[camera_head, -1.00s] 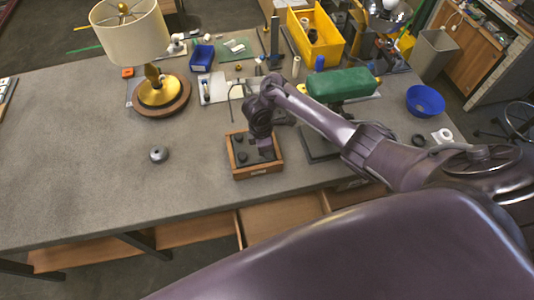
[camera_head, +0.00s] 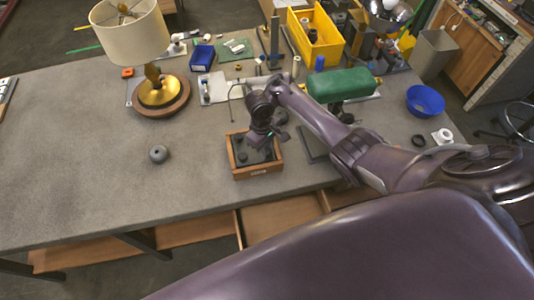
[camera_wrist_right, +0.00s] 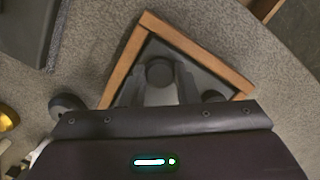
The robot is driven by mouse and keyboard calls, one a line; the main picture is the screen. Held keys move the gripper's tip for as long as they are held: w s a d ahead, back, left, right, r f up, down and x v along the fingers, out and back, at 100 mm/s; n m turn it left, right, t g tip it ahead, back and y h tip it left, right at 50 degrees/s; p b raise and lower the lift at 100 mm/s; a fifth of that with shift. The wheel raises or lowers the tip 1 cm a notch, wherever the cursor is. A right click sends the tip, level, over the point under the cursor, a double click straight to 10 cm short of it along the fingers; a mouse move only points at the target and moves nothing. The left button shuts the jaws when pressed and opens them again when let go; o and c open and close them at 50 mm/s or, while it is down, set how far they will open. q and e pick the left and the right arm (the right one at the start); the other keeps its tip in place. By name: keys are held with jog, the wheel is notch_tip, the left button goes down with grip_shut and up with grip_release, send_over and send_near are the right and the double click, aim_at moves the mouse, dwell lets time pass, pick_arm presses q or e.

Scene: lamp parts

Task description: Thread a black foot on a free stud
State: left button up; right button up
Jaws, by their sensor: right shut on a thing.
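My right gripper (camera_head: 258,150) reaches down into a small wooden tray (camera_head: 258,172) in the head view. In the right wrist view its two grey fingers (camera_wrist_right: 161,88) are shut on a round black foot (camera_wrist_right: 159,70), which is over the tray's dark floor. Another dark round foot (camera_wrist_right: 213,97) shows in the tray beside the right finger, partly hidden by my gripper body. A foot (camera_head: 241,156) also shows in the tray's left part in the head view. I cannot make out a free stud. My left gripper is not in view.
A grey round knob (camera_head: 158,154) stands alone left of the tray. A lamp (camera_head: 160,92) with a cream shade is at the back left.

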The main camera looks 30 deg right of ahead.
jog(key=m, duration=0.3)
jog(key=shift+s+a+f+m+y, duration=0.1)
jog(key=shift+s+f+m+y, duration=0.2)
jog(key=shift+m, duration=0.3)
jog(key=o, duration=1.1)
jog(key=shift+w, duration=0.2)
jog(key=shift+o, duration=0.2)
jog(key=shift+w, duration=0.1)
jog(key=shift+r, duration=0.25)
